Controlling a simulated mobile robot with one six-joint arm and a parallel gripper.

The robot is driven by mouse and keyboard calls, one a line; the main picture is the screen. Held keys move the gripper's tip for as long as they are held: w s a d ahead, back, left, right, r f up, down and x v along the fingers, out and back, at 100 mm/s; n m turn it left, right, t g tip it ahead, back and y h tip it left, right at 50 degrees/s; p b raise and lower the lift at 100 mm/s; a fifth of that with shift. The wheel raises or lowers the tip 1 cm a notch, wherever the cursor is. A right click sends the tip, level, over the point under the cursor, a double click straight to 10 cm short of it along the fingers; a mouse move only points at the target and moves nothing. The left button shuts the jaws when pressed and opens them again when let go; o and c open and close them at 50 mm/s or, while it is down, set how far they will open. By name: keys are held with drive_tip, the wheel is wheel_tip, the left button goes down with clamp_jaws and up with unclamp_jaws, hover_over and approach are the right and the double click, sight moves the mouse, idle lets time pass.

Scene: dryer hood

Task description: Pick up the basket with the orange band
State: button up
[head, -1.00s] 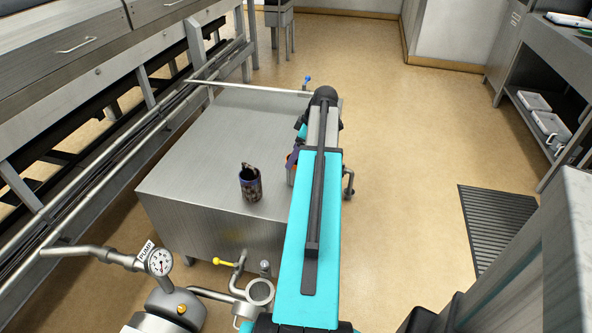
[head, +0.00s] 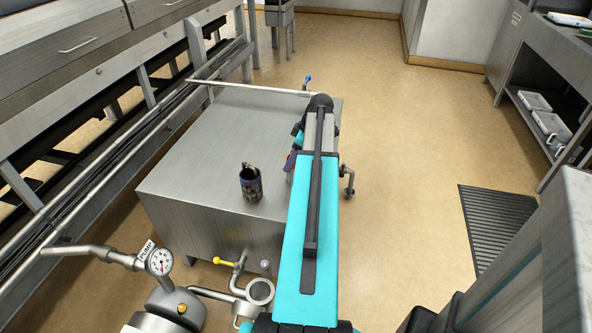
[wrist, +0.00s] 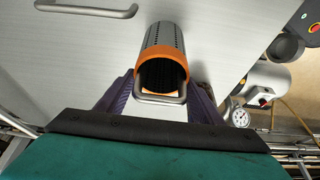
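In the wrist view the basket with the orange band (wrist: 163,52) is a grey perforated cylinder with an orange rim and a pale loop handle. It lies between the purple fingers of my gripper (wrist: 162,94). The fingers are spread, one on each side of the handle; I cannot tell whether they touch it. In the head view my gripper (head: 292,160) is mostly behind my turquoise arm, over the right side of the steel table. The basket is hidden there.
A pump with a gauge (head: 160,261) and pipes is in front. A rail runs along the left. Open floor (head: 400,150) lies to the right.

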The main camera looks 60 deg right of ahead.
drive_tip(key=c, duration=0.6)
drive_tip(key=shift+r, duration=0.1)
drive_tip(key=shift+r, duration=1.1)
drive_tip(key=shift+s+a+r, duration=0.1)
drive_tip(key=shift+s+r, duration=0.35)
drive_tip(key=shift+r, duration=0.15)
drive_tip(key=s+a, duration=0.1)
drive_tip(key=s, duration=0.4)
drive_tip(key=s+a+r, duration=0.1)
drive_tip(key=s, duration=0.4)
drive_tip(key=s+a+b, duration=0.1)
drive_tip(key=s, duration=0.3)
drive_tip(key=shift+s+r, duration=0.2)
drive_tip(key=shift+s, duration=0.2)
drive_tip(key=shift+s, duration=0.1)
